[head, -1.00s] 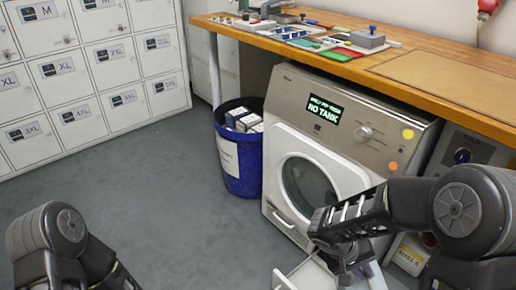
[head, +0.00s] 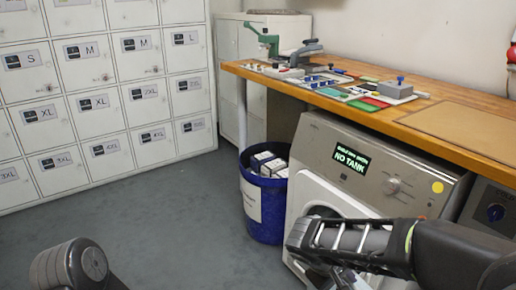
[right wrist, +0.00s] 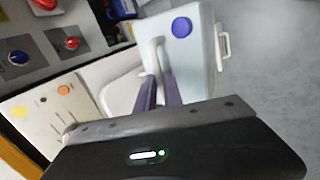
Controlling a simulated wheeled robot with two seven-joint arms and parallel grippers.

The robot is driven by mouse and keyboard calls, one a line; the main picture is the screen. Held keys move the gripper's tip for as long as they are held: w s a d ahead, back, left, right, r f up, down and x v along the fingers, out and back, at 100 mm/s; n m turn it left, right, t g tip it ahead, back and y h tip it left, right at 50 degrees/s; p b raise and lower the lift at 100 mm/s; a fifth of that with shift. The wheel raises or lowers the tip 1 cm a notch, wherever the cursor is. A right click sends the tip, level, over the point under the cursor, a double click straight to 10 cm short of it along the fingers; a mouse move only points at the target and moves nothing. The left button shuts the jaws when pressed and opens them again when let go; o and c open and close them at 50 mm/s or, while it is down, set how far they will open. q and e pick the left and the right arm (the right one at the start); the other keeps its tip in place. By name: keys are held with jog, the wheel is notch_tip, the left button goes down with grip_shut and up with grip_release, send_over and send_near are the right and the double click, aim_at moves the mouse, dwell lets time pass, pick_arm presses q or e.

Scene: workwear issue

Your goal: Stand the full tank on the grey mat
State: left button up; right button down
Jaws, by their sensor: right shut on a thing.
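The tank (right wrist: 192,65) is a pale blue-white box with a round blue cap (right wrist: 181,26), seen in the right wrist view. My right gripper (right wrist: 157,84) is shut on the tank's pale looped handle. In the head view this gripper is low in front of the machine, and its own arm and the picture's lower edge hide the tank. My left gripper is out of view; only part of my left arm shows at lower left. I cannot make out a grey mat for certain in either view.
The dryer-like machine (head: 358,152) under the wooden worktop (head: 440,98) displays "NO TANK". A blue bin (head: 265,222) with boxes stands to its left. Small tools and coloured mats crowd the worktop's far part; a tan board (head: 465,128) lies nearer. Grey floor is clear before the lockers (head: 115,110).

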jog(key=shift+w+a+r, duration=0.1)
jog(key=shift+a+r, duration=0.15)
jog(key=shift+a, duration=0.2)
jog(key=shift+r, duration=0.25)
jog(key=r+p, duration=0.2)
jog(key=p, duration=0.1)
jog(key=shift+w+m, duration=0.15)
jog(key=shift+m, duration=0.15)
jog(key=w+r+m+g+p, duration=0.1)
jog(key=w+r+m+p, duration=0.1)
jog(key=r+p, duration=0.6)
jog(key=w+r+m+g+p, duration=0.2)
jog(key=r+p, duration=0.6)
jog(key=p, duration=0.4)
jog(key=shift+w+r+m+h, duration=0.15)
jog(key=shift+r+m+h, duration=0.25)
jog(key=shift+m, duration=0.1)
